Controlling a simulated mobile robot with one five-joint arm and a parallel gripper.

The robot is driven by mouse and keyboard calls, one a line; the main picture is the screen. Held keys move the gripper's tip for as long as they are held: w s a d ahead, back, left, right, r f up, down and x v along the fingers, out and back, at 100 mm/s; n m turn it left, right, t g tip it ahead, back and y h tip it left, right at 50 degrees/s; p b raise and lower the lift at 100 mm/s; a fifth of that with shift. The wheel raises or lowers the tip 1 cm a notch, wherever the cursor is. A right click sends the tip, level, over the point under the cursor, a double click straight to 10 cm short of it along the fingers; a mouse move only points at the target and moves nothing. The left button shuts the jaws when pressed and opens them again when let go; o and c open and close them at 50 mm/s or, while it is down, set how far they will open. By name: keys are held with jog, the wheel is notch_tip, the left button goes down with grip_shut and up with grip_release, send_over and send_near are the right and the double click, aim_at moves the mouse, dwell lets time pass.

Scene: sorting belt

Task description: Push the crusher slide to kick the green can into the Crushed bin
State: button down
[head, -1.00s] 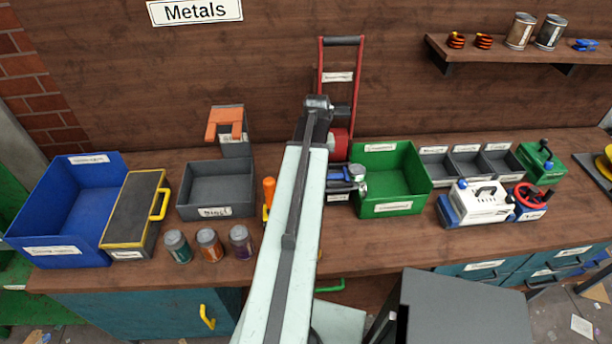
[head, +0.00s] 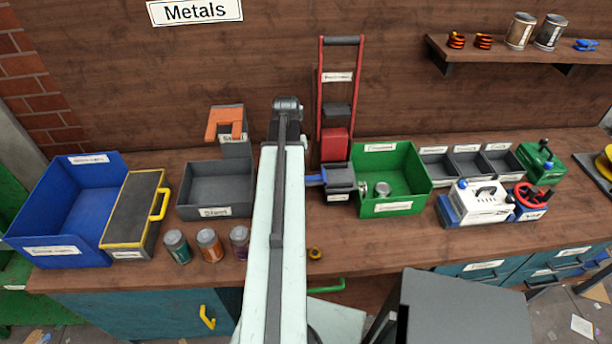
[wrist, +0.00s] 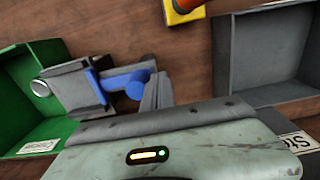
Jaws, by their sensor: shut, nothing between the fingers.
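The crusher (head: 341,181) is a dark grey block left of the green bin (head: 418,187), whose label I cannot read clearly. Its slide has a blue handle (head: 315,180) on the left; this also shows in the wrist view (wrist: 137,88). Another silver round piece (head: 363,188) is at the crusher's right edge. My gripper (wrist: 158,88) is shut and empty, just beside the blue handle knob; I cannot tell if they touch. My arm hides the gripper in the head view.
A grey steel bin (head: 215,212) stands left of my arm, with several cans in front of it. A red tall-framed press (head: 335,145) stands behind the crusher. A small orange ring (head: 315,253) lies near the bench's front edge. Bench right of the ring is clear.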

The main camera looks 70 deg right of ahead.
notch_tip(320, 180, up, 8)
jog(key=p, duration=0.8)
jog(key=shift+w+a, duration=0.15)
jog(key=shift+w, duration=0.25)
